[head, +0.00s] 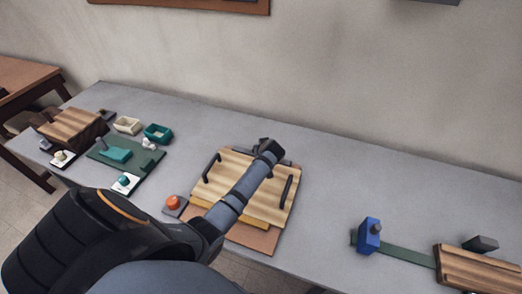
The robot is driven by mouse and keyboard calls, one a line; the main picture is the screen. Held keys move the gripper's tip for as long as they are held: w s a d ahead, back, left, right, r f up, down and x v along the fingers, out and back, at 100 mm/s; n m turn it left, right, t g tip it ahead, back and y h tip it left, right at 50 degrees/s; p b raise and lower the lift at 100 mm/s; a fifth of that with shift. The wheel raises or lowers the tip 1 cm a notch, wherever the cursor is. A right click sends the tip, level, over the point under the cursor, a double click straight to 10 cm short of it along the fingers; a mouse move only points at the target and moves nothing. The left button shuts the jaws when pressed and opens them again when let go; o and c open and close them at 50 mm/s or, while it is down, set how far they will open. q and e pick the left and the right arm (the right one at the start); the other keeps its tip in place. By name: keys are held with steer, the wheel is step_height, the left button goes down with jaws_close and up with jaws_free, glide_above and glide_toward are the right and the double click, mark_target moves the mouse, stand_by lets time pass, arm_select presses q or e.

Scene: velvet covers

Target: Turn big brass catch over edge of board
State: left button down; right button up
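A light wooden board (212,195) with two black handles lies in the middle of the table, on a brown base (255,238). A yellow strip (262,223) shows along its front edge; I cannot tell whether this is part of a brass catch. No catch is clearly visible, and my arm covers the middle of the board. My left arm reaches from the lower left across the board. Its gripper (266,149) is at the board's back edge, beside small dark parts there. Its fingers are too small and hidden to tell open from shut. My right gripper is not in view.
An orange knob (173,202) sits left of the board. Farther left are a green board (128,166), small bins (158,133) and a striped wooden block (73,128). At right are a blue block (369,235) on a green strip and another wooden board (478,270). The table is clear between.

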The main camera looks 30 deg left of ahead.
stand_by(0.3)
arm_select(q)
steer(key=c, duration=1)
jaws_free()
steer(key=shift+d, duration=0.1)
steer(key=v, duration=1.2)
